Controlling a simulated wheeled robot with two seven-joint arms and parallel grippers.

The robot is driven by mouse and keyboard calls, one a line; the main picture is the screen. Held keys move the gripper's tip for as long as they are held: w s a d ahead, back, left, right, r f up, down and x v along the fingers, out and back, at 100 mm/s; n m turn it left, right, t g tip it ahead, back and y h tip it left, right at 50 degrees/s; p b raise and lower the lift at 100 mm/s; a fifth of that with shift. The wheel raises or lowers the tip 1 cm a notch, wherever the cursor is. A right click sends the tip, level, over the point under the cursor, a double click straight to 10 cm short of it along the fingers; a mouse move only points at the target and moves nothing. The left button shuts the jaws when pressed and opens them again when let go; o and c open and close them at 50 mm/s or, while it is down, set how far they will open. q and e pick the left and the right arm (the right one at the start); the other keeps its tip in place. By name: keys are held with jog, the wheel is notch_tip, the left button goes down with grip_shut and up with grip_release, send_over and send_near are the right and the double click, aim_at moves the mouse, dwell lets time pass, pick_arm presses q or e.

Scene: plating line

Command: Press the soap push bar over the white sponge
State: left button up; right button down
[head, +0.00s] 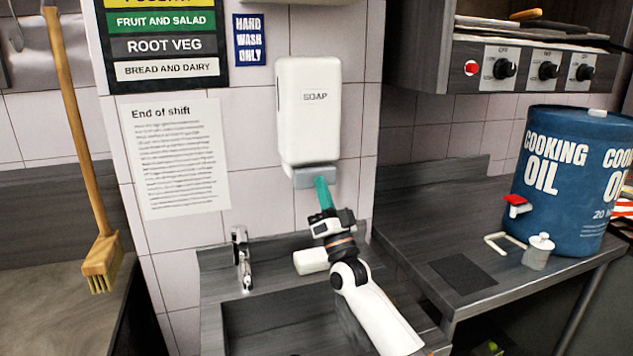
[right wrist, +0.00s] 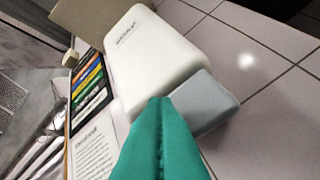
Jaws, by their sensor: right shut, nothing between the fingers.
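The white soap dispenser (head: 308,112) is fixed to the tiled wall, and its grey push bar (head: 314,177) sticks out at the bottom. The dispenser (right wrist: 158,62) and bar (right wrist: 207,103) also show in the right wrist view. My right gripper (head: 321,181) has teal fingers, shut and empty, with the tips at the bar's front. In the right wrist view the fingertips (right wrist: 158,101) overlap the bar's edge; whether they touch it I cannot tell. The white sponge (head: 311,261) lies below the dispenser at the sink's back ledge, partly hidden by my right wrist. My left gripper is not in view.
A tap (head: 241,258) stands left of the sponge, behind the sink basin (head: 270,322). A blue cooking oil drum (head: 560,185) and a small lidded pot (head: 538,252) stand on the right counter.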

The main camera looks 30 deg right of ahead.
jog(key=shift+w+d+b, duration=0.2)
jog(key=shift+w+b, duration=0.4)
jog(key=shift+w, duration=0.2)
dwell(0.9)
jog(key=shift+s, duration=0.1)
jog(key=shift+s+a+p, duration=0.2)
jog(key=shift+s+p, duration=0.45)
jog(key=shift+s, duration=0.35)
jog(key=shift+a, duration=0.1)
jog(key=s+p, duration=0.1)
jog(key=s, duration=0.1)
jog(key=s+a+p, duration=0.1)
jog(key=s+p, duration=0.1)
jog(key=s, duration=0.1)
jog(key=shift+f, duration=0.1)
dwell(0.7)
